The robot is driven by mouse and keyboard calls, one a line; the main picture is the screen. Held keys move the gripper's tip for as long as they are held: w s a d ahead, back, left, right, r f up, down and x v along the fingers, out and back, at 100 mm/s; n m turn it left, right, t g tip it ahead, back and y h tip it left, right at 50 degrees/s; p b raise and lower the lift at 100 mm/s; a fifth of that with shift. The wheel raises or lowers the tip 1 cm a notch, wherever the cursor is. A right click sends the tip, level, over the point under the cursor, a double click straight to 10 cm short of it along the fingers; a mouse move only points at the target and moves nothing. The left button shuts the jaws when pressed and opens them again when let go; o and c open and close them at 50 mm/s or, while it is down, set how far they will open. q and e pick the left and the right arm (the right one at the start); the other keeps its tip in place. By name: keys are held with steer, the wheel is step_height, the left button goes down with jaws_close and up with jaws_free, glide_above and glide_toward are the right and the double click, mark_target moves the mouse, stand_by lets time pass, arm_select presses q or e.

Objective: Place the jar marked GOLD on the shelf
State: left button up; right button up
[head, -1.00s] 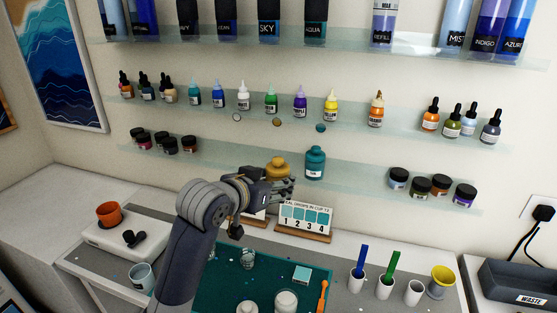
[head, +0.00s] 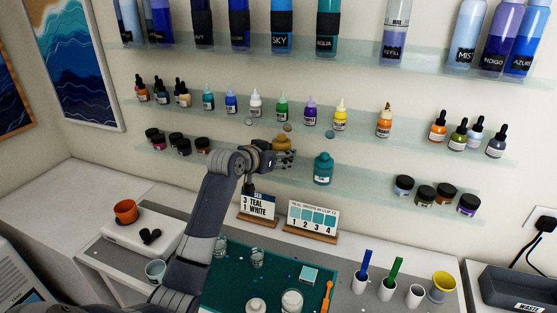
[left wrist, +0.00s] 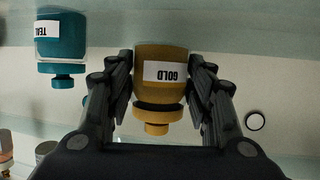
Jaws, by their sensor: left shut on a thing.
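The gold jar (head: 283,142) is in my left gripper (head: 284,160), at the lower glass shelf (head: 365,178). In the left wrist view, the jar (left wrist: 160,95) shows its GOLD label inverted, and the fingers of my left gripper (left wrist: 160,88) are shut on its two sides. The teal jar (head: 322,170) stands on the lower shelf to the right of the gold jar; it also shows in the left wrist view (left wrist: 62,48). I cannot tell whether the gold jar's base touches the shelf. My right gripper is not in view.
White, gold and teal discs (head: 287,127) are on the wall above the lower shelf. Dark-lidded jars stand at both shelf ends, and dropper bottles (head: 340,118) fill the shelf above. Sign cards (head: 313,217) stand on the counter below. A shelf gap lies left of the gold jar.

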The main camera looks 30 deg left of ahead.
arm_select(q)
steer(key=shift+w+a, duration=0.25)
steer(key=shift+w, duration=0.15)
step_height(320, 180, down, 3)
steer(key=shift+p, duration=1.05)
steer(key=shift+f, duration=0.25)
steer(key=o, duration=1.3)
steer(key=shift+s+f, duration=0.1)
steer(key=shift+f, duration=0.1)
steer(key=shift+r, duration=0.15)
steer(key=b+v, duration=0.3)
steer(key=v, duration=0.9)
